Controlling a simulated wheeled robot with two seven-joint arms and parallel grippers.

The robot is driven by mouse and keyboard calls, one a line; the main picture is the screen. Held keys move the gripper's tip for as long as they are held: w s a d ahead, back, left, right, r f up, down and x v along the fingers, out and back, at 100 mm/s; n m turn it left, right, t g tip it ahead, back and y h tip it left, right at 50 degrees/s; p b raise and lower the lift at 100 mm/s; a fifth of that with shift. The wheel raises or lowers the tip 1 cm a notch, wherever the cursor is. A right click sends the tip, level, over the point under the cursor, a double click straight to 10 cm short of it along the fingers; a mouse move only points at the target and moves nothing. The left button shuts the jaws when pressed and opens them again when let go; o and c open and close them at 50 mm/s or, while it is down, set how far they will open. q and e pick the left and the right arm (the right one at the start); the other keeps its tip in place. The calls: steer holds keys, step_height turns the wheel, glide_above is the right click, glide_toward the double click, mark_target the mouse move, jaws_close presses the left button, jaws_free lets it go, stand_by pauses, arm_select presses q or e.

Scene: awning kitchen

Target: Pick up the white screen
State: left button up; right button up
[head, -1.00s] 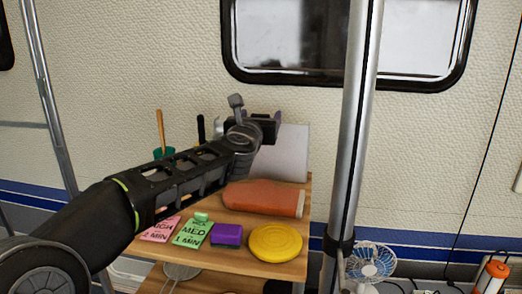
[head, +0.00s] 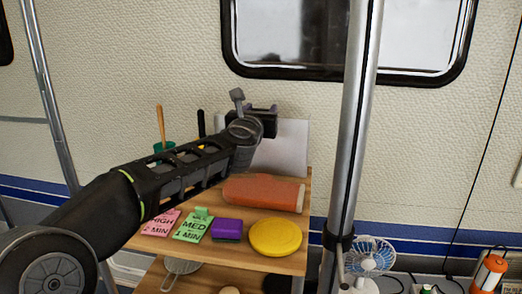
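The white screen (head: 289,150) is a pale flat panel standing upright at the back of the wooden shelf, in front of the trailer wall. My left gripper (head: 264,118) is at the panel's upper left part and covers some of it. The fingers point away from me and are mostly hidden behind the wrist, so I cannot tell whether they are open or whether they touch the panel. My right gripper is not in view.
The wooden shelf top (head: 215,257) holds an orange roll (head: 262,194), a yellow disc (head: 275,237), a purple block (head: 227,230) and pink and green cards (head: 193,225). A metal pole (head: 354,130) stands right of the shelf. A fan (head: 371,257) stands low at the right.

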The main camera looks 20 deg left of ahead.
arm_select(q)
jaws_close()
stand_by(0.3)
stand_by(0.3)
